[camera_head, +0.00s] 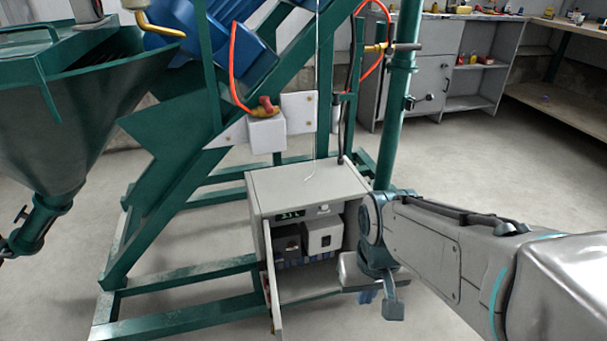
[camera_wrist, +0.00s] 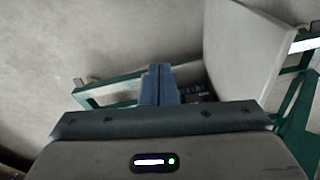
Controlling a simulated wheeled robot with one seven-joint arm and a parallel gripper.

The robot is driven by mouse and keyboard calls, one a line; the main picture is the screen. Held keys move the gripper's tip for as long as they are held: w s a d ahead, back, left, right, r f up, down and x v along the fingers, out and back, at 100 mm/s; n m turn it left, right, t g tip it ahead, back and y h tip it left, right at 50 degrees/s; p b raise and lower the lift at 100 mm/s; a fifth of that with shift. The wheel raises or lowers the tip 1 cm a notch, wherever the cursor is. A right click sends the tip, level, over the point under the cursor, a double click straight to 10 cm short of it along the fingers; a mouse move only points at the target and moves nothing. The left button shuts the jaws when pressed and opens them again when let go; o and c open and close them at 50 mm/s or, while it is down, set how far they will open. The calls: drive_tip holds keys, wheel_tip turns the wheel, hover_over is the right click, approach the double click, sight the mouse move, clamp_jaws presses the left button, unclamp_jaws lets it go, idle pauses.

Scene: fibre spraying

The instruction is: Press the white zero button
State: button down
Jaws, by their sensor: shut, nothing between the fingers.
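The grey control box (camera_head: 290,186) stands inside the green frame with its front door (camera_head: 272,275) hanging open. On its upper front strip are a small dark display (camera_head: 290,214) with pale digits and, to the right, a small white button (camera_head: 323,208). My gripper shows in the wrist view (camera_wrist: 160,72) with its two blue-grey fingers together and nothing between them. In the head view my arm reaches in from the right. Its wrist end is at the box's right front corner, below and right of the button. The button cannot be made out in the wrist view.
White and dark modules (camera_head: 322,235) sit inside the open box. Green frame beams (camera_head: 180,320) run along the floor to the left, and a green post (camera_head: 398,100) rises behind. An orange hose (camera_head: 233,65) hangs above. A pale panel (camera_wrist: 245,50) is close right of my fingers.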

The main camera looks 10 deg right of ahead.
drive_tip(key=shift+d, duration=0.1)
drive_tip(key=w+d+f+n+h+p, duration=0.1)
drive_tip(key=w+d+n+h+p, duration=0.5)
drive_tip(key=n, duration=0.6)
drive_tip(key=w+d+n+h+p, duration=0.45)
drive_tip(key=d+n+h, duration=0.25)
drive_tip(key=n, duration=0.6)
drive_tip(key=w+a+f+n+t+h+p, duration=0.1)
drive_tip(key=w+a+f+n+t+p, duration=0.25)
drive_tip(key=w+n+t, duration=0.6)
drive_tip(key=w+a+f+n+t+y+p, duration=0.2)
drive_tip(key=a+f+n+y, duration=0.5)
drive_tip(key=n, duration=1.3)
drive_tip(key=shift+w+a+f+t+y, duration=0.3)
drive_tip(key=shift+w+a+f+t, duration=0.55)
drive_tip(key=shift+w, duration=0.3)
drive_tip(key=shift+r, duration=0.15)
